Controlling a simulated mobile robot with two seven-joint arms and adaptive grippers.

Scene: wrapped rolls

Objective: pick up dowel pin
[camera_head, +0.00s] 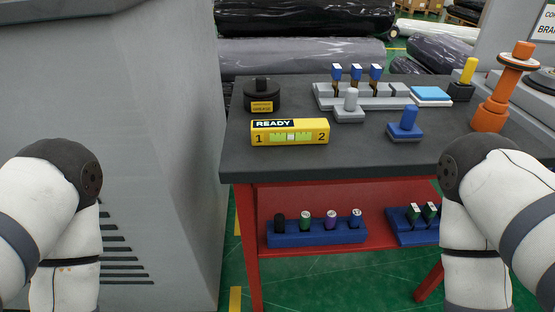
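Several upright pin-like pieces stand on the dark table top (300,160), and I cannot tell which is the dowel pin. A grey pin (351,99) stands on a grey block near the middle. A blue pin (408,117) stands on a blue base to its right. A yellow pin (468,70) stands in a black block at the back right. A black knob-like piece (262,87) sits on a round black base at the left. My arms show at both lower sides, apart from these pieces. Both grippers are out of view.
A yellow "READY" box (289,132) lies near the front edge. Behind are a grey fixture (322,94) with blue-topped pieces and a blue-and-white block (431,94). An orange stand (491,115) is at right. A blue rack (316,233) sits on the red shelf. A grey cabinet (150,120) borders the left.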

